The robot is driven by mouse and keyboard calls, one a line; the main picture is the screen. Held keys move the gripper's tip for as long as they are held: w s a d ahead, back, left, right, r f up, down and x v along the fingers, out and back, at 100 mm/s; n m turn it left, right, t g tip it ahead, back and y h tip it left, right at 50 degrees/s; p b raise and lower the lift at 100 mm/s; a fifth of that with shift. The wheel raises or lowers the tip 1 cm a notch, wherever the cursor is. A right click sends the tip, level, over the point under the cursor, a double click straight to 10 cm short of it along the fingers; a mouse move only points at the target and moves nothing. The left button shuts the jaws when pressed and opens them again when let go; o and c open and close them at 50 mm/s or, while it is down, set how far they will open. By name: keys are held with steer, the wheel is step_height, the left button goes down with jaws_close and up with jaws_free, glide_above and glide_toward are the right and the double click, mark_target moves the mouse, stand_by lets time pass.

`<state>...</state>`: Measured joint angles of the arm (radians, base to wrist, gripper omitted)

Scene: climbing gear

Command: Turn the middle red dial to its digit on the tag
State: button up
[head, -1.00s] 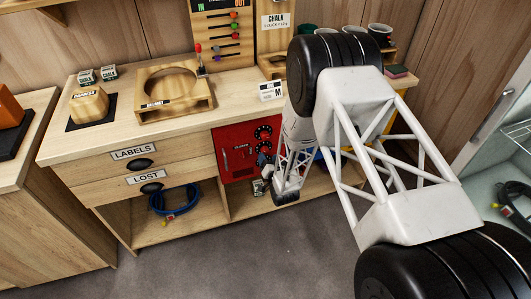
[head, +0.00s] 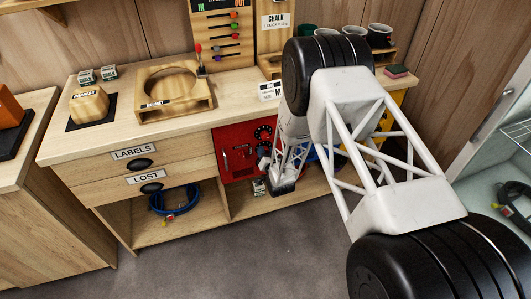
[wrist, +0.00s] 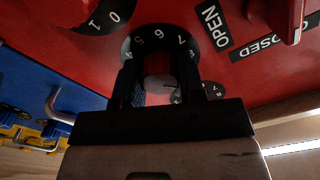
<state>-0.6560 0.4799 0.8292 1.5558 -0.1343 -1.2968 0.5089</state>
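The red locker (head: 230,160) is set in the front of the bench, with black dials in a column on its right side. The upper dial (head: 264,133) shows in the head view; my gripper (head: 266,163) and arm hide much of the lower ones. In the wrist view, a black dial (wrist: 160,38) with white digits around 4 to 8 lies between the fingertips of my gripper (wrist: 158,78). The fingers stand apart on either side of its reddish centre, and I see no clear contact. Another dial (wrist: 98,14) is at upper left. I cannot read a digit tag.
A blue panel (wrist: 40,85) with a metal handle lies beside the red face in the wrist view. OPEN and CLOSED labels (wrist: 210,25) are on the red face. The bench edge is just above the locker.

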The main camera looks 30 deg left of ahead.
steer(key=c, duration=0.3)
